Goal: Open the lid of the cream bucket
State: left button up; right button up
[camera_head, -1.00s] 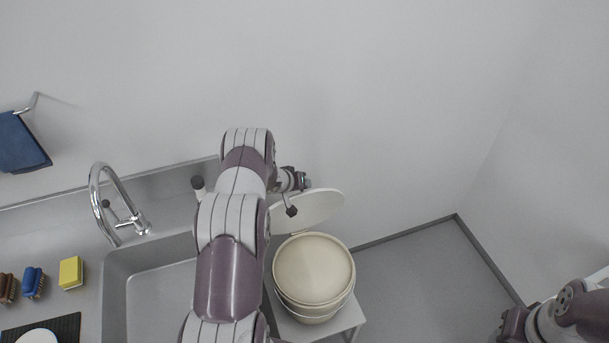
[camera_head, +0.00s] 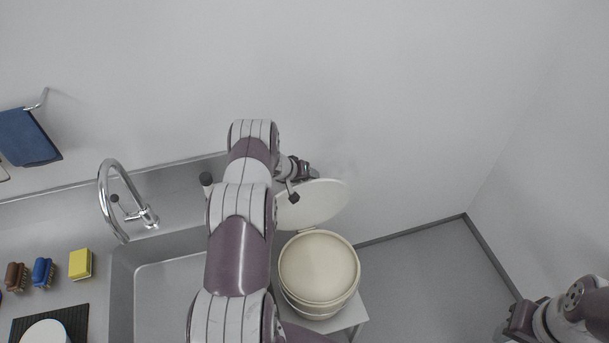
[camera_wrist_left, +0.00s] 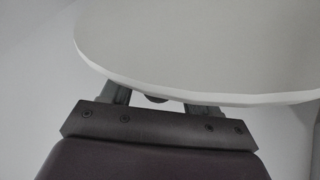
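The cream bucket (camera_head: 318,268) stands on a small light stand (camera_head: 352,316) right of the sink. Its pale round lid (camera_head: 318,204) is raised and tilted back behind the bucket, meeting it at the rear rim. My left gripper (camera_head: 292,186) is at the lid's upper left edge. In the left wrist view the lid (camera_wrist_left: 210,45) fills the upper part and hides the fingertips. The finger bases (camera_wrist_left: 157,102) show well apart, with a small dark round part between them. My right gripper (camera_head: 516,322) is at the lower right, far from the bucket; its fingers are unclear.
The sink (camera_head: 165,290) and faucet (camera_head: 125,200) lie left of my left arm. A yellow sponge (camera_head: 80,264), brushes (camera_head: 42,271) and a dark mat (camera_head: 22,327) are on the counter. A blue towel (camera_head: 27,138) hangs on the wall. Floor right of the stand is clear.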

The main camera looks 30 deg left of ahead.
pick_arm(q)
jog(key=shift+r, duration=0.15)
jog(key=shift+s+a+r, duration=0.1)
jog(key=shift+s+r, duration=0.05)
jog(key=shift+r, duration=0.1)
jog(key=b+v, duration=0.2)
jog(key=v, duration=1)
jog(key=shift+f, duration=0.1)
